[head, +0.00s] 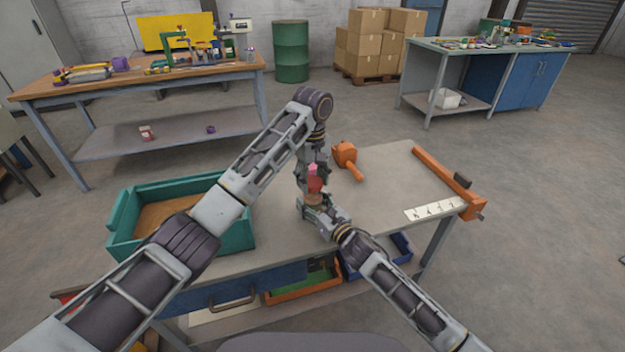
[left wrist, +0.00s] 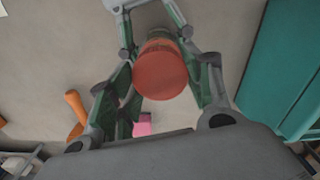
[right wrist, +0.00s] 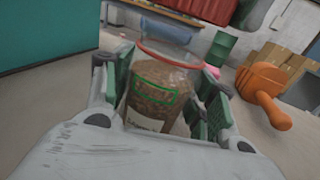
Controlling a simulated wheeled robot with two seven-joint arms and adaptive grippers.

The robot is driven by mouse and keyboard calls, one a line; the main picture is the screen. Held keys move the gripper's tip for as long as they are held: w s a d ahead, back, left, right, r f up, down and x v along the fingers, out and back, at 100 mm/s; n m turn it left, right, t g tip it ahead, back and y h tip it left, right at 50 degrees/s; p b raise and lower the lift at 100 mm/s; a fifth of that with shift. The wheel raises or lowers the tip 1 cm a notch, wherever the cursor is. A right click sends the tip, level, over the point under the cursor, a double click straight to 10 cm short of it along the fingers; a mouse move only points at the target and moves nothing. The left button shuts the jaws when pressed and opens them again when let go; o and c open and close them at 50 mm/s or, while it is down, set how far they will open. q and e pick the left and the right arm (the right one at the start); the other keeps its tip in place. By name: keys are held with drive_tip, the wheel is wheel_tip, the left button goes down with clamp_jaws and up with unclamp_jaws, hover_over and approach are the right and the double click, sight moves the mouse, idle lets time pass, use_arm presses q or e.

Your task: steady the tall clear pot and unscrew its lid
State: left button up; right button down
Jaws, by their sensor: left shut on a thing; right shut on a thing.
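The clear pot (right wrist: 152,90) stands upright, with brown grain, a green-outlined label and a thin red ring near its top in the right wrist view. My right gripper (right wrist: 160,112) is shut around its body, one finger on each side. The red lid (left wrist: 162,74) is between the fingers of my left gripper (left wrist: 163,84), which is shut on it from above. In the head view the lid (head: 315,184) shows over the pot (head: 314,200), partly hidden by my arms.
A teal crate (head: 248,238) stands left on the table. An orange tool (head: 346,156) and a small pink block (left wrist: 142,124) lie behind the pot. An orange rail (head: 440,178) and a white marked strip (head: 434,210) are at the right. The table between is clear.

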sight(313, 181)
use_arm(q)
drive_tip(key=shift+r, duration=2)
use_arm(e)
drive_tip(key=shift+c, duration=2)
unclamp_jaws()
drive_tip(key=shift+v, duration=6)
